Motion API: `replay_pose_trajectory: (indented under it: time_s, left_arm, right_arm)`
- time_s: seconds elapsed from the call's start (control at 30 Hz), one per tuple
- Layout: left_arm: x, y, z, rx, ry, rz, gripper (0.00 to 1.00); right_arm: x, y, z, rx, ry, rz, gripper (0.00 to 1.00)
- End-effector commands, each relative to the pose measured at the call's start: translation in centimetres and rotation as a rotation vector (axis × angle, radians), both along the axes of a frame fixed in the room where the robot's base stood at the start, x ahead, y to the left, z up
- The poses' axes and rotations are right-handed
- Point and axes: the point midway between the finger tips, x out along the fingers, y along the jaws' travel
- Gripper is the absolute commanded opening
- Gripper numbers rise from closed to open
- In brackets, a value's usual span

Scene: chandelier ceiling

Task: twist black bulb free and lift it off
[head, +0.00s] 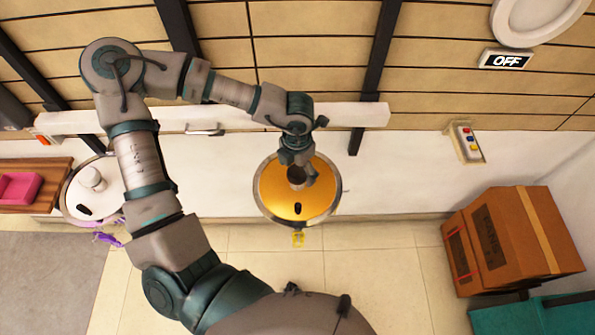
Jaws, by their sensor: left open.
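A round orange disc with a metal rim (275,203) is near the middle of the view, by the white wall. My left arm reaches in from the left, and its gripper (298,176) points down over the disc's centre. The gripper is open, with its fingers around or beside a dark, rounded piece (296,174) that looks like the black bulb. The gripper partly hides it, and I cannot tell whether they touch. A small black oval (297,208) sits on the disc below the gripper. My right gripper is not in view.
A white round disc (73,198) with a white cylinder (93,180) is at left, partly behind my arm. A pink tray (19,188) lies on a wooden surface. A cardboard box (508,243) stands at right. A white beam (350,115) runs behind my gripper. The tiled floor is mostly clear.

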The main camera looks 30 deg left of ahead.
Motion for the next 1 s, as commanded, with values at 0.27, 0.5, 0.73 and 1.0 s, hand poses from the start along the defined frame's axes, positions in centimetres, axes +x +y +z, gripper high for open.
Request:
replay_pose_trajectory:
  time_s: [0.27,0.5,0.73,1.0]
  left_arm:
    - [0.0,-0.1,-2.2,0.002,0.001,0.0,0.88]
    - [0.0,-0.3,-2.3,0.003,-0.001,0.0,0.88]
    - [0.0,0.0,-2.3,0.001,0.0,0.001,0.35]
    - [0.1,0.0,-2.5,0.002,0.0,0.017,0.22]
  right_arm:
    - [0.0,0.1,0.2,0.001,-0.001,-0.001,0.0]
    - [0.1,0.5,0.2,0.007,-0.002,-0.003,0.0]
    - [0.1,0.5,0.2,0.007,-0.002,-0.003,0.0]
    - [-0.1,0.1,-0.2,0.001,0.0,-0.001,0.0]
